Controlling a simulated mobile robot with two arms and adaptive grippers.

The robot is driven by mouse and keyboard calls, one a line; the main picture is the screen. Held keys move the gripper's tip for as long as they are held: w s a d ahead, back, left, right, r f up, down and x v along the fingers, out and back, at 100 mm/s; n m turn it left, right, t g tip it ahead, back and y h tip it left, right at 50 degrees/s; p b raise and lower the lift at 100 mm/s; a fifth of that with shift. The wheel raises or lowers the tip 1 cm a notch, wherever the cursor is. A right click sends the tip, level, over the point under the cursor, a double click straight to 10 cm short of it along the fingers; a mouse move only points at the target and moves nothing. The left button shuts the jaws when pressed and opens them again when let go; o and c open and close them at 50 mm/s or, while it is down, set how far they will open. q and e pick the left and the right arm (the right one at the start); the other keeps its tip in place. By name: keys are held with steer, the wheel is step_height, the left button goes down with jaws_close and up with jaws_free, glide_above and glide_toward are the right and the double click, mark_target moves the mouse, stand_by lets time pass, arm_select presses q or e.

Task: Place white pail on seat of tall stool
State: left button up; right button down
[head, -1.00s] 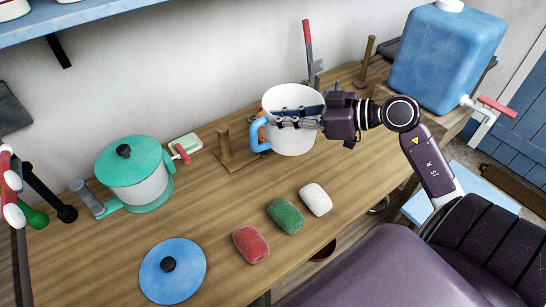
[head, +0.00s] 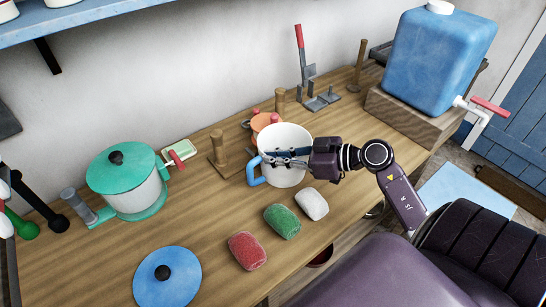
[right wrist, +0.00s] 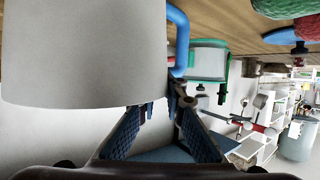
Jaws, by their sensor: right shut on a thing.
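The white pail (head: 296,137) with a blue handle is over the wooden bench in the head view. My right gripper (head: 284,159) is shut on it, with its fingers across the pail's side near the handle. In the right wrist view the pail (right wrist: 85,55) fills the upper left, and its blue handle (right wrist: 181,35) is just beyond the gripper's fingertips (right wrist: 165,100). I cannot tell whether the pail's base touches the bench. A flat pale blue surface (head: 462,190), low at the right, may be the tall stool's seat. My left gripper is not in view.
On the wooden bench (head: 95,260) are a green-lidded pot (head: 135,190), a blue lid (head: 167,277), red (head: 247,251), green (head: 282,221) and white (head: 312,204) sponges, and an orange pot (head: 263,121). A blue water container (head: 440,60) stands at the back right.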

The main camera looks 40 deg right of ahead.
steer(key=c, duration=2)
jaws_free()
steer(key=shift+f, duration=0.1)
steer(key=shift+c, duration=0.2)
